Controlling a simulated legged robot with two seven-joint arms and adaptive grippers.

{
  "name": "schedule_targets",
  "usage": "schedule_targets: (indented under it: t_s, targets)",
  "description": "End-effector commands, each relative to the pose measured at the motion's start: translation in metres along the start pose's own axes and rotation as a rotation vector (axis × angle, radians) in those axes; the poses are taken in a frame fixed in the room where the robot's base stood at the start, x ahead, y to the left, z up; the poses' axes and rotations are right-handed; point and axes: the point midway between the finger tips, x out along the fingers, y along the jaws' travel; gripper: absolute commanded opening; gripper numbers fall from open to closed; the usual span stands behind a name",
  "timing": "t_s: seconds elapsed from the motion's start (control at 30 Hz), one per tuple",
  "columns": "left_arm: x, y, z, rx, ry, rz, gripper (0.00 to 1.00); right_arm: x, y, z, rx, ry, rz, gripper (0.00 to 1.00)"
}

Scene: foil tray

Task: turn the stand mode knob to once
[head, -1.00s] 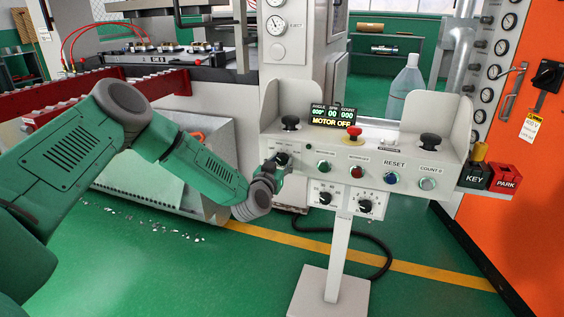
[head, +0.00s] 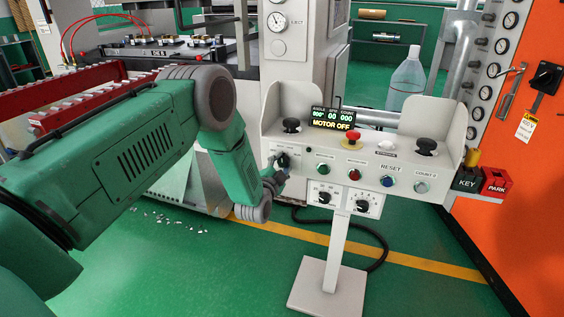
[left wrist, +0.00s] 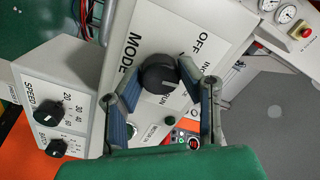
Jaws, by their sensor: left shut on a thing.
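The stand mode knob is a round black knob (left wrist: 158,74) on the white stand's panel (left wrist: 148,22), in the left wrist view. The words MODE, OFF and partly hidden labels surround it; its pointer setting cannot be read. In the head view the black knob (head: 284,159) is at the panel's left end, partly covered by my gripper. My left gripper (left wrist: 158,82) is shut on the knob, one finger on each side. It also shows in the head view (head: 279,172), reaching up to the panel from below left. My right gripper is in neither view.
Smaller speed knobs (left wrist: 47,113) sit on a lower box. Buttons (head: 354,174) and a red mushroom button (head: 353,134) are right of the mode knob. A clear bottle (head: 406,80) stands behind the stand. Green floor (head: 200,285) is free in front.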

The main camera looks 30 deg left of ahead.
Motion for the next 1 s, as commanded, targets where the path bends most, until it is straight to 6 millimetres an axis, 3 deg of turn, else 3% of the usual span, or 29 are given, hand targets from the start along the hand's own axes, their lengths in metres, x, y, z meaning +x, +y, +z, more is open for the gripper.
schedule_targets:
  t_s: [0.5,1.0]
  targets:
    - [-0.0009,0.0033,0.0000,0.372,0.001,0.006,0.04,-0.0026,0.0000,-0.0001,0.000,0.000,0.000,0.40]
    - [-0.0013,0.0041,0.0012,0.459,-0.002,0.009,0.04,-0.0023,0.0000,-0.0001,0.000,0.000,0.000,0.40]
